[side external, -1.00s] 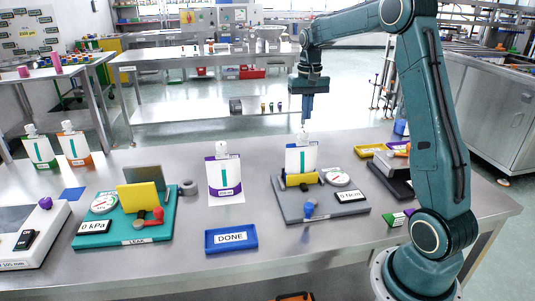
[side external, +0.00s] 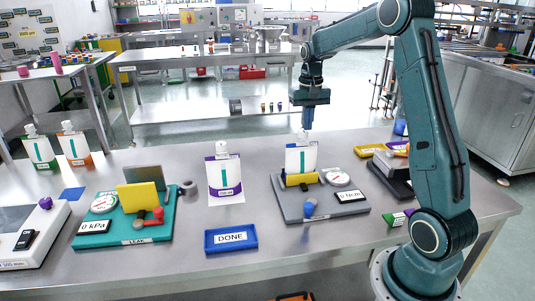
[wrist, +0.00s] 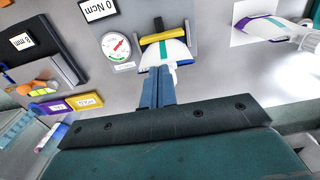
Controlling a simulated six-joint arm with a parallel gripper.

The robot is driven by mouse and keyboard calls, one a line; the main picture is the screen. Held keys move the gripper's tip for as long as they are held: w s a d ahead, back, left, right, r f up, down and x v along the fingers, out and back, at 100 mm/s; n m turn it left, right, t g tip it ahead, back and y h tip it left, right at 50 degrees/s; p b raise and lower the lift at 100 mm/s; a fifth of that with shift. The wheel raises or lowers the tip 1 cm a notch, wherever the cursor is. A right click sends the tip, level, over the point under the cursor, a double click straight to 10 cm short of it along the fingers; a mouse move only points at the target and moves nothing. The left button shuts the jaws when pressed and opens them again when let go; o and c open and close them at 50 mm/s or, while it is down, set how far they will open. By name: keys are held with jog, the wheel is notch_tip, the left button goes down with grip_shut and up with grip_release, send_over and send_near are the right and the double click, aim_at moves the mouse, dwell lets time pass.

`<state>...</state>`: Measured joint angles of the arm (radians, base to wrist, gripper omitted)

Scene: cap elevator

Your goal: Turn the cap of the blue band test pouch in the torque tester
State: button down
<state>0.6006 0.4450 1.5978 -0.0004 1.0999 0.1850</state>
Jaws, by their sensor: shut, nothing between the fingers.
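The blue band test pouch (side external: 300,161) stands upright in the grey torque tester (side external: 340,206), behind a yellow clamp bar (side external: 301,180). Its white cap (side external: 303,136) is at the top, right below my gripper (side external: 306,129). My gripper points down with its blue fingers together and empty; the fingertips are at or just above the cap, and I cannot tell if they touch it. In the wrist view the fingers (wrist: 160,82) partly cover the cap end of the pouch (wrist: 163,54). The tester's display (wrist: 99,9) reads 0 Ncm, and a round dial (wrist: 117,45) sits beside it.
A purple-band pouch (side external: 224,175) stands left of the tester. The blue DONE tray (side external: 231,238) lies in front. A teal leak tester (side external: 135,230) is further left. A yellow tray (side external: 370,150) and dark device (side external: 392,178) are at the right. Bare table lies between.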

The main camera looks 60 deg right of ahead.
jog(key=shift+f, duration=1.4)
jog(key=shift+w+d, duration=0.4)
jog(key=shift+w, duration=0.05)
dwell(0.7)
jog(key=shift+w+a, duration=0.1)
dwell(0.6)
jog(key=shift+s+a, duration=0.25)
jog(key=shift+a, duration=0.1)
dwell(0.4)
jog(key=shift+r, duration=0.1)
notch_tip(320, 180, up, 6)
jog(key=shift+f, duration=0.1)
dwell(0.7)
